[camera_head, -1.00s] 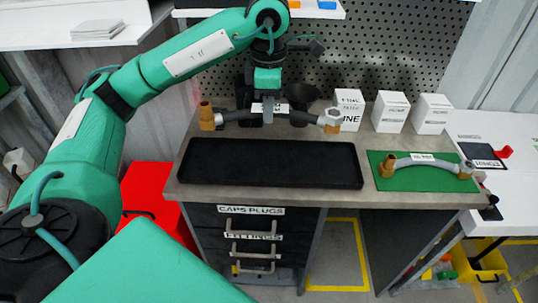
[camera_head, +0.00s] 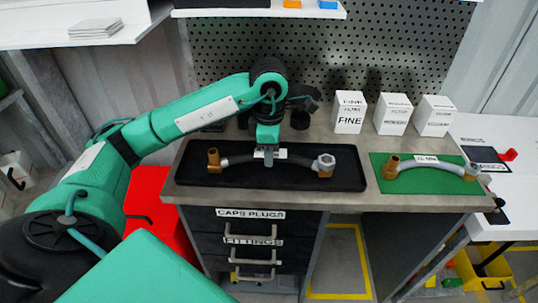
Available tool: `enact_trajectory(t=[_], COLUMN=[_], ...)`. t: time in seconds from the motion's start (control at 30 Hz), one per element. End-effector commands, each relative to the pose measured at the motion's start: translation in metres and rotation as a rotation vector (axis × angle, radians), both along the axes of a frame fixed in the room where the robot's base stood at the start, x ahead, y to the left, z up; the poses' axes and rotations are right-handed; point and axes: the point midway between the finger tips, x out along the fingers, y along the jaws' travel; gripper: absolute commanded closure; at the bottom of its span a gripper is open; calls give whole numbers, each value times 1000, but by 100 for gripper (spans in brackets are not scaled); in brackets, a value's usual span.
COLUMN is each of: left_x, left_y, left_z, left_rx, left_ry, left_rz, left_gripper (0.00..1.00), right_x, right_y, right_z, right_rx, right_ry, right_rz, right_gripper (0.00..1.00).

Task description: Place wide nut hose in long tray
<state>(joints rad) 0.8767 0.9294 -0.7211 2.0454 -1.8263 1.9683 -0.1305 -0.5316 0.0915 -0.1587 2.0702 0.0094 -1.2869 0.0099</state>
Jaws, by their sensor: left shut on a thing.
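My left gripper (camera_head: 268,156) is shut on the middle of a grey hose (camera_head: 238,160), next to its white label. The hose has a brass elbow (camera_head: 214,160) at its left end and a wide silver nut (camera_head: 326,162) with brass at its right end. The hose lies lengthwise within the outline of the long black tray (camera_head: 290,181), in or just above it; I cannot tell whether it touches the tray floor. My right gripper is not in view.
A second hose (camera_head: 425,160) lies on a green mat (camera_head: 383,184) at the right of the bench. Several white boxes (camera_head: 393,114) stand behind it. A perforated panel (camera_head: 400,45) rises at the back. Drawers (camera_head: 250,240) sit below the tray.

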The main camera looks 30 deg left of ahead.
Motion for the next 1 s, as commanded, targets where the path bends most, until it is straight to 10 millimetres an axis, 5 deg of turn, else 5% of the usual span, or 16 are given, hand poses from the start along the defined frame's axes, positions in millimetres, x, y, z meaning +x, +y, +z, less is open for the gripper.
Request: enact_trajectory(t=[0.37, 0.4, 0.5, 0.87, 1.0], left_x=[0, 0, 0, 0, 1], left_y=[0, 0, 0, 0, 0], left_z=[-10, -10, -10, -7, 11], left_rx=[0, 1, 0, 0, 0], left_ry=[-1, -1, 0, 0, -5], left_rz=[0, 0, 0, 0, 1], left_gripper=[100, 77, 59, 59, 59], right_x=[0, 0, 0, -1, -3], right_y=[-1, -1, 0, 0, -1], right_z=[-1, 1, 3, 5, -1], right_rx=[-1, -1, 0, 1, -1], right_ry=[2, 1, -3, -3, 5], right_rz=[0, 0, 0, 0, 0], right_gripper=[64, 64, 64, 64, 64])
